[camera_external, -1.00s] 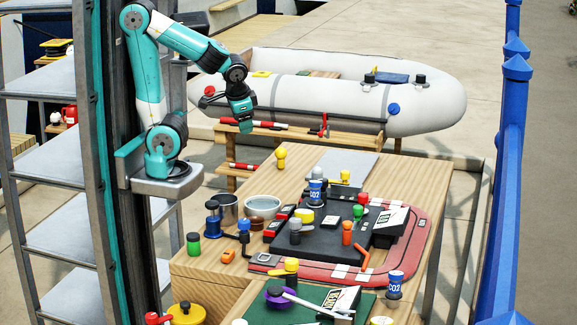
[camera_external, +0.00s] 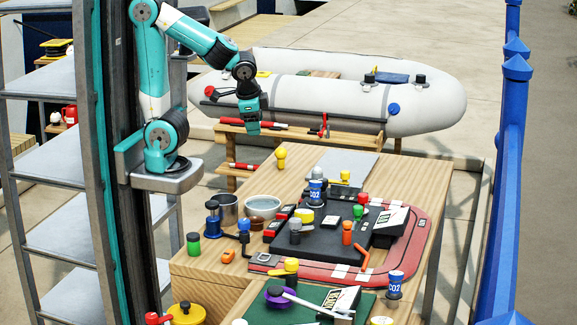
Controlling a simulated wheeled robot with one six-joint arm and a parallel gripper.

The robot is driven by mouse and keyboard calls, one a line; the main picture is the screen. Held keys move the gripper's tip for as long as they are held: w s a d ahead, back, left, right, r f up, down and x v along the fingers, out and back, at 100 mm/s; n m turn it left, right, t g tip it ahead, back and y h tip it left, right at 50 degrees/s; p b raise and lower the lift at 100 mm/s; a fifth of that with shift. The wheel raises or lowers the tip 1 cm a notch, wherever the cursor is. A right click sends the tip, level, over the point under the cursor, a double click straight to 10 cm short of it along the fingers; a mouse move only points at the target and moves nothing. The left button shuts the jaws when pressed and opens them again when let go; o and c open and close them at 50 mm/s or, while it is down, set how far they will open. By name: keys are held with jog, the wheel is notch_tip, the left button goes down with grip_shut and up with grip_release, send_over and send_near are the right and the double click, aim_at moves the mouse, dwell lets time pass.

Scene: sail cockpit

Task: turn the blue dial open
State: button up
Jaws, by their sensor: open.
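Several blue round parts show, and I cannot tell for sure which is the blue dial. A flat blue disc (camera_external: 393,109) is on the near side of the grey inflatable boat. A blue-topped knob (camera_external: 244,226) stands on the wooden table beside the black board, and a dark blue capped piece (camera_external: 212,210) stands left of it. My gripper (camera_external: 253,130) hangs pointing down in front of the boat, beyond the table's far left edge. It is open, holds nothing visible and is apart from all these blue parts. Its fingers are small in view.
The inflatable boat (camera_external: 320,108) rests on a wooden bench behind my gripper. The table (camera_external: 215,263) carries bowls, coloured knobs, a black board (camera_external: 330,238) and blue CO2 cylinders. A blue post (camera_external: 507,180) stands at right. The table's far left corner is mostly clear.

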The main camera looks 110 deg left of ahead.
jog(key=w+d+r+m+h+p, duration=0.2)
jog(key=w+d+r+m+p, duration=0.15)
jog(key=w+d+m, duration=0.7)
jog(key=m+h+p, duration=0.2)
jog(key=m+p, duration=0.2)
jog(key=m, duration=0.8)
send_over(244, 220)
jog(key=shift+g, duration=0.3)
notch_tip(244, 220, down, 17)
jog(key=shift+c, duration=0.2)
jog(key=c, duration=0.9)
